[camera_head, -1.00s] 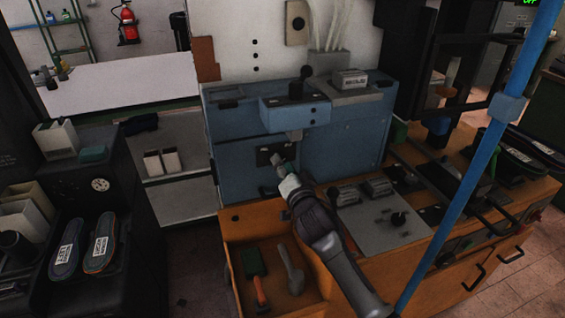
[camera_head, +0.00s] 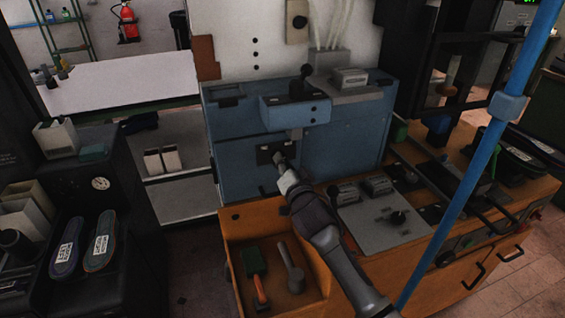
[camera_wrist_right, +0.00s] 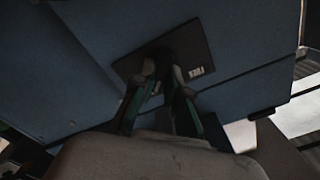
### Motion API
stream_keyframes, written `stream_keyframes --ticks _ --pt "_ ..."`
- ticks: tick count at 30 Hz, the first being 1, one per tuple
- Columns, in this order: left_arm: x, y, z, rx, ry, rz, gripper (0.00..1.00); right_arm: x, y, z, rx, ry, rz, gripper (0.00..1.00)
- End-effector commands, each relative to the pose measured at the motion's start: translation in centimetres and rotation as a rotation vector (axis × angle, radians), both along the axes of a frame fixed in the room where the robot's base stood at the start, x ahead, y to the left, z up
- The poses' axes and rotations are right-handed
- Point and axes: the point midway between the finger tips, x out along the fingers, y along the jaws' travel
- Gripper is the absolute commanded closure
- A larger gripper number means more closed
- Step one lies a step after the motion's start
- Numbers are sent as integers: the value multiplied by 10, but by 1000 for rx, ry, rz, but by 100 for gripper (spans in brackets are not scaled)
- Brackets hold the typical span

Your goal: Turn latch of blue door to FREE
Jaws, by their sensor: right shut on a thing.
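The blue door (camera_head: 236,172) is the front of the blue cabinet at the middle of the head view. A dark latch plate (camera_head: 264,156) sits on it, with the latch mostly hidden by my gripper. My right gripper (camera_head: 279,159) reaches up to the plate and is shut on the latch. In the wrist view the blue door (camera_wrist_right: 75,55) fills the picture, and the fingers (camera_wrist_right: 165,85) close around the dark latch knob at the plate (camera_wrist_right: 197,60). Small white lettering shows on the plate, too small to read for sure. My left gripper is out of view.
An open orange drawer (camera_head: 232,262) with a green-and-orange tool and a grey tool lies below the door. A grey control panel (camera_head: 375,225) is to the right. A blue post (camera_head: 470,165) crosses the right side. Shoe soles (camera_head: 100,240) lie at the left.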

Motion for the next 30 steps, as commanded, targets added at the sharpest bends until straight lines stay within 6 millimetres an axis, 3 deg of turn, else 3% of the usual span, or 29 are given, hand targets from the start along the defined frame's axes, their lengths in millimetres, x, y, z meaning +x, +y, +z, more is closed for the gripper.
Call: stream_keyframes --ticks 11,30 --pt "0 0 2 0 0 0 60 0 0 1 -171 -56 -1 100" --pt "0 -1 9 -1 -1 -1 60 -1 3 3 -744 -244 -1 100"
